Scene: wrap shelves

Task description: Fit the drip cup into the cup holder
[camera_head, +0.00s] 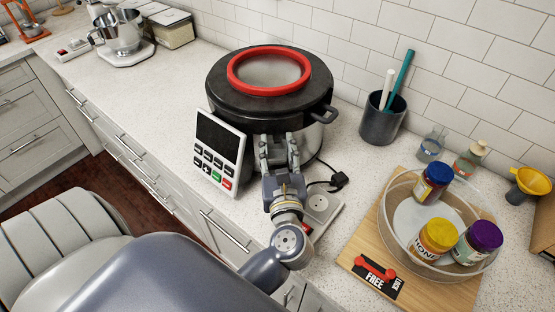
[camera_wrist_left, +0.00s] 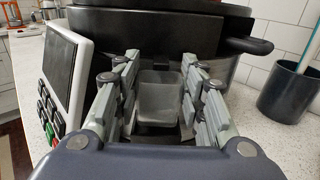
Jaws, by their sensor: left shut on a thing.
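The drip cup (camera_wrist_left: 159,98) is a small, translucent grey, box-shaped cup. In the left wrist view it sits between the fingers of my left gripper (camera_head: 279,148), which is shut on it. The gripper holds it upright, close against the front of the round black pressure cooker (camera_head: 222,92). The cooker also shows in the left wrist view (camera_wrist_left: 140,32). I cannot make out the cup holder clearly; the cup and fingers cover that part of the cooker's side. I cannot tell whether the cup touches it. In the head view the fingers mostly hide the cup. My right gripper is out of view.
A control panel with a dark screen (camera_head: 218,137) stands left of the gripper. A socket block (camera_head: 322,207) and a black plug (camera_head: 338,181) lie to the right. A utensil pot (camera_head: 381,121) and a clear bowl of jars (camera_head: 395,240) stand further right.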

